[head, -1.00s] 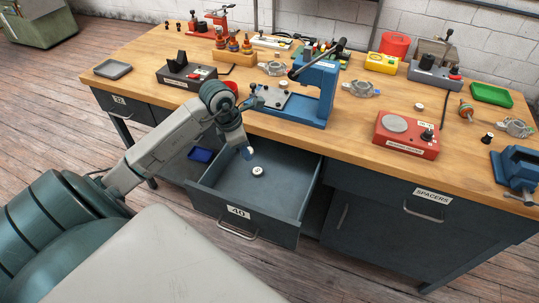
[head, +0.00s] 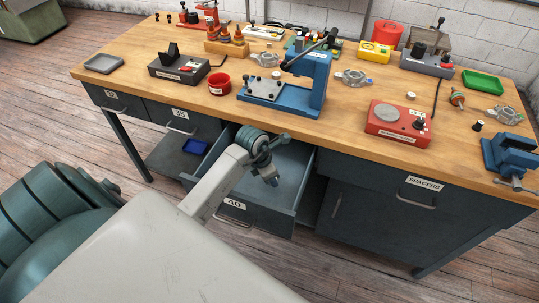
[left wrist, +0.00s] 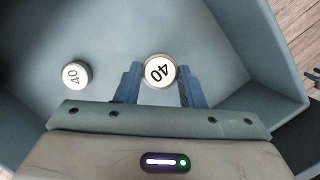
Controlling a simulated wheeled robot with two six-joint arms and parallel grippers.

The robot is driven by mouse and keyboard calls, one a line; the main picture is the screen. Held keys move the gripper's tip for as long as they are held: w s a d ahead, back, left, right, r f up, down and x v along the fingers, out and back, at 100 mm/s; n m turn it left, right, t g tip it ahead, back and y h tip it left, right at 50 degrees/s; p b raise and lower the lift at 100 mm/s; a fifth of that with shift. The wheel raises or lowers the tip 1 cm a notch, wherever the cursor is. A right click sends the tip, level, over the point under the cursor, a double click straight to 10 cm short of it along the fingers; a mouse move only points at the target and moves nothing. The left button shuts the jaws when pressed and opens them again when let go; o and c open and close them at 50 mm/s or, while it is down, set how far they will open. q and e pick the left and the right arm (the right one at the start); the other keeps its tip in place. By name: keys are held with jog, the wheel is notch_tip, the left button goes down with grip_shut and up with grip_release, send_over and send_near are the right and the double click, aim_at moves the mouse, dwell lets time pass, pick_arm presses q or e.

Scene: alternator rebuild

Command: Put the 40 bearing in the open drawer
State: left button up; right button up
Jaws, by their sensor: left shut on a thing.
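The open drawer (head: 297,163) labelled 40 is pulled out below the bench top. My left gripper (head: 272,183) is over the drawer in the head view. In the left wrist view my left gripper (left wrist: 158,76) is shut on a round, white-topped bearing (left wrist: 160,69) marked 40, inside the drawer's outline. The held bearing looks slightly larger than a second 40 bearing (left wrist: 76,74), which lies on the drawer floor to its left. I cannot tell the held bearing's exact height above the floor. My arm hides both bearings in the head view. My right gripper is not in view.
A blue bin (head: 195,146) sits left of the drawer. The SPACERS drawer (head: 421,192) at right is closed.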

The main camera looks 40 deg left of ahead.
pick_arm(q)
notch_tip(320, 180, down, 3)
jog(key=shift+f+p, duration=0.2)
jog(key=shift+p, duration=0.15)
jog(key=shift+f, duration=0.15)
jog(key=shift+f, duration=0.1)
jog(key=shift+f, duration=0.15)
jog(key=o, duration=1.1)
